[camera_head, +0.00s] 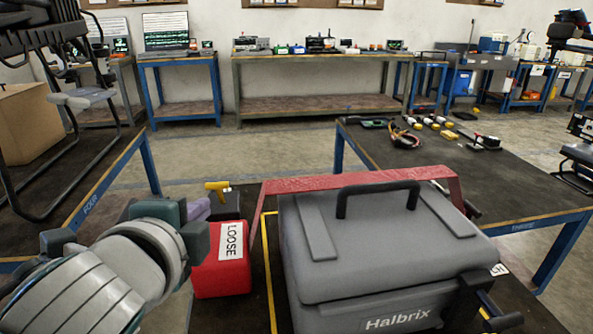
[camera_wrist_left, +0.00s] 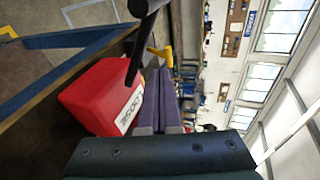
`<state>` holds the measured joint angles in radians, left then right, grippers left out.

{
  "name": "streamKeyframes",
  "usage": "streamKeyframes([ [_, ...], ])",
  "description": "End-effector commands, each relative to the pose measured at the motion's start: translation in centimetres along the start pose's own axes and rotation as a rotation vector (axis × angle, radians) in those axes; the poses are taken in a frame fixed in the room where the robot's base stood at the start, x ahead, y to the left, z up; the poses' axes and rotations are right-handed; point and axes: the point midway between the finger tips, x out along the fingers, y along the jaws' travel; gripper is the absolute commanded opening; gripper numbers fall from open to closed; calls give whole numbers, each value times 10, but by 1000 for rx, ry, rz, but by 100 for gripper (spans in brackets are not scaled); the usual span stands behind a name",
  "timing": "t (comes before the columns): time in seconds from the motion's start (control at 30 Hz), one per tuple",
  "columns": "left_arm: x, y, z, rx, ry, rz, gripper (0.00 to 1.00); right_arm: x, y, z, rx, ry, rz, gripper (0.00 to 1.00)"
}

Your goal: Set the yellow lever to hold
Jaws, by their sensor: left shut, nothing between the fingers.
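The yellow lever (camera_head: 217,187) stands on a dark block (camera_head: 226,206) behind a red box, left of the big grey case. Its yellow part also shows in the left wrist view (camera_wrist_left: 163,55), just beyond my fingertips. My left gripper (camera_head: 200,208) comes in from the left, over the red box's back left edge. Its purple fingers (camera_wrist_left: 159,80) are shut together with nothing between them, near the lever. I cannot tell whether they touch it. Any hold marking is not readable here. My right gripper is not in view.
The red box (camera_head: 222,262), labelled LOOSE, is close to my left gripper. The grey Halbrix case (camera_head: 390,240) with a black handle fills the middle, a red bar (camera_head: 360,180) behind it. A table (camera_head: 500,190) with tools stands at right.

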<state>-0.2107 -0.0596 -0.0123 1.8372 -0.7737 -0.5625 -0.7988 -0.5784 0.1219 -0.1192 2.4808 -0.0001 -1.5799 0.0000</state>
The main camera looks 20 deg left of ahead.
Motion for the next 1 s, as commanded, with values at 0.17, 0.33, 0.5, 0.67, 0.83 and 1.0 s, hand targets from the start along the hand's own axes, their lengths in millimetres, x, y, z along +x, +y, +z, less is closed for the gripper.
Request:
streamKeyframes([
  [0.17, 32, -6, 0, 0, 0, -2, 0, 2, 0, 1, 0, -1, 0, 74],
  [0.33, 48, -10, 0, -1, 0, 0, 0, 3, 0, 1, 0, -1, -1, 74],
  [0.5, 53, -12, 0, -1, 0, 1, 0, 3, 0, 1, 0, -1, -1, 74],
  [0.67, 53, -12, 0, -1, 0, 1, 0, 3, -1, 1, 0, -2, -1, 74],
  [0.83, 52, -13, 0, -1, 1, 3, 0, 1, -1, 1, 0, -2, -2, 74],
  [1.0, 52, -20, 0, -4, 3, 31, 0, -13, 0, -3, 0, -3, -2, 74],
])
